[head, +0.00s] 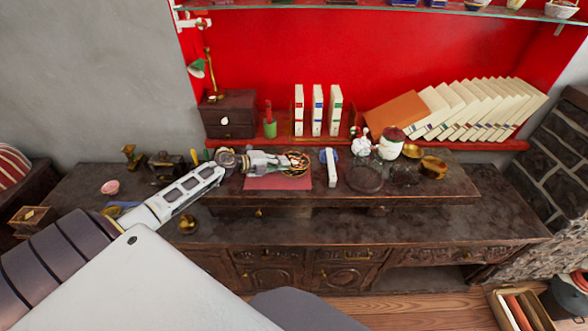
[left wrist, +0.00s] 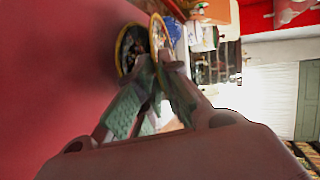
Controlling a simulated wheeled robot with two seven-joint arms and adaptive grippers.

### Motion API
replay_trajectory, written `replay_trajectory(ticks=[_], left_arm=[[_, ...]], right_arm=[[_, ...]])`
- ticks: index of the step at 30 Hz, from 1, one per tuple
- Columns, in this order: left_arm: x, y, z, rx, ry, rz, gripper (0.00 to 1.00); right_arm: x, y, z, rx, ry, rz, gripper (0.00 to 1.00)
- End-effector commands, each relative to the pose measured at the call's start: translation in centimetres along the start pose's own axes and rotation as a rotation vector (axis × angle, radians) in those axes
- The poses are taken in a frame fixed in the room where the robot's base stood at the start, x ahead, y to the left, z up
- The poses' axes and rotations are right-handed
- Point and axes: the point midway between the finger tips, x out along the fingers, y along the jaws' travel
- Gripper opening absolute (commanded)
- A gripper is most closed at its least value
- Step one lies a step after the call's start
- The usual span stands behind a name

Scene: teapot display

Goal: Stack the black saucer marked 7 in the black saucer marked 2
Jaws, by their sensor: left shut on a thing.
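My left gripper (head: 284,163) reaches over the red mat (head: 262,183) on the raised wooden shelf. It is shut on the rim of a dark, gold-rimmed saucer (left wrist: 158,34), which shows in the left wrist view beyond the fingertips (left wrist: 163,62). A second dark, gold-rimmed saucer (left wrist: 128,50) lies close beside it, against the red mat. The gap between the two is small, and I cannot tell whether they touch. In the head view the saucers (head: 298,158) overlap as one. I cannot read the numbers on either. My right gripper is not in view.
A white upright object (head: 330,167) stands right of the mat. Further right are a glass dish (head: 364,178), a red-lidded white jar (head: 391,143) and brass bowls (head: 433,167). Books (head: 317,110) line the shelf behind. The lower cabinet top in front is mostly clear.

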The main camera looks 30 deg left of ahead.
Motion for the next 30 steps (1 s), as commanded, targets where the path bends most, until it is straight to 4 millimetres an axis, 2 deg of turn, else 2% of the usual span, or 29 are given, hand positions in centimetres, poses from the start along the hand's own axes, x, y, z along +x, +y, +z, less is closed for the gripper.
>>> replay_trajectory(ticks=[11, 12, 15, 25, 30], left_arm=[[0.08, 0.11, 0.01, 0.000, 0.000, -0.001, 0.00], [0.08, 0.16, 0.00, 0.000, 0.000, 0.000, 0.09], [0.08, 0.15, 0.00, 0.000, 0.000, 0.000, 0.22], [0.03, 0.14, 0.00, 0.000, 0.000, 0.000, 0.22], [-0.63, 0.09, 0.00, 0.000, 0.000, 0.001, 0.22]], right_arm=[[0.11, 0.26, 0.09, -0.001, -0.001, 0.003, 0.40], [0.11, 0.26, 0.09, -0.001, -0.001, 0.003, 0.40], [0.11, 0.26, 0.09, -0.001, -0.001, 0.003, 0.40], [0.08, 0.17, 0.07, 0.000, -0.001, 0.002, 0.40], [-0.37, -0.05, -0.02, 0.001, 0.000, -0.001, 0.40]])
